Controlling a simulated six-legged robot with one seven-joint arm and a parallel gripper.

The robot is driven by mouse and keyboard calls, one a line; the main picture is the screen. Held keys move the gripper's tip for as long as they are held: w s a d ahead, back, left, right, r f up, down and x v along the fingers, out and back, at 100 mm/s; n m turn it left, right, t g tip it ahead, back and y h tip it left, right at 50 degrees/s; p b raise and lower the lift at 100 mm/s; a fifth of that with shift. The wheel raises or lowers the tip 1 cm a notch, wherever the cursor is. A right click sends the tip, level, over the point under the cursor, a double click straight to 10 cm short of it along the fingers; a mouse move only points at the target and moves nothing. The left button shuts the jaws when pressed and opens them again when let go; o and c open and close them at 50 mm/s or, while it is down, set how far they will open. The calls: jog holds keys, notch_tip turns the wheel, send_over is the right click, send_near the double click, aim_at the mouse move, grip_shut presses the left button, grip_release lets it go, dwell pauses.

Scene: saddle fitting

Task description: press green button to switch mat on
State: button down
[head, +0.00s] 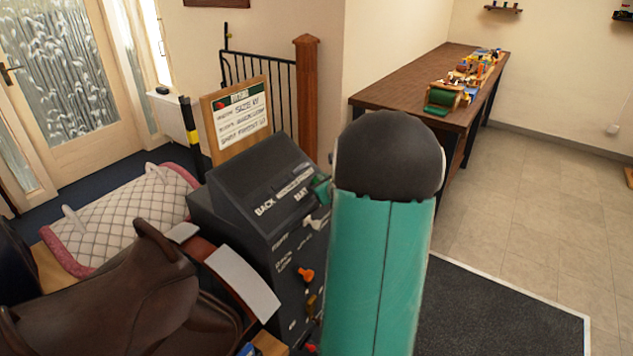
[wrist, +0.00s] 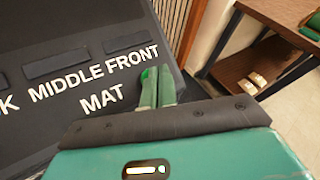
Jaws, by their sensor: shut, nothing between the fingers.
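The dark control box (head: 262,200) stands in the middle of the head view, with a sloped, labelled top. In the wrist view its panel (wrist: 60,65) reads "MIDDLE FRONT" and "MAT". A bright green patch, seemingly the green button (wrist: 148,76), shows right of "MAT", mostly hidden behind my fingers. My gripper (wrist: 158,72) is shut and empty, its tips over that patch. I cannot tell whether they touch or press it. In the head view my gripper (head: 321,190) is at the box's right upper edge, partly hidden by my arm.
A brown saddle (head: 130,295) and a white quilted pad (head: 125,215) lie left of the box. A whiteboard sign (head: 238,120) stands behind it. A wooden table (head: 400,85) with several small items is behind right. A dark floor mat (head: 500,315) lies at right.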

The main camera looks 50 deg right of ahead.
jog(key=shift+w+f, duration=0.15)
jog(key=shift+f, duration=0.15)
dwell(0.5)
jog(key=shift+s+r, duration=0.55)
jog(key=shift+r, duration=0.3)
jog(key=shift+r, duration=0.1)
jog(key=s+r, duration=0.2)
jog(key=r, duration=0.1)
jog(key=s+r, duration=0.1)
jog(key=shift+s+d+r, duration=0.15)
jog(key=shift+r, duration=0.25)
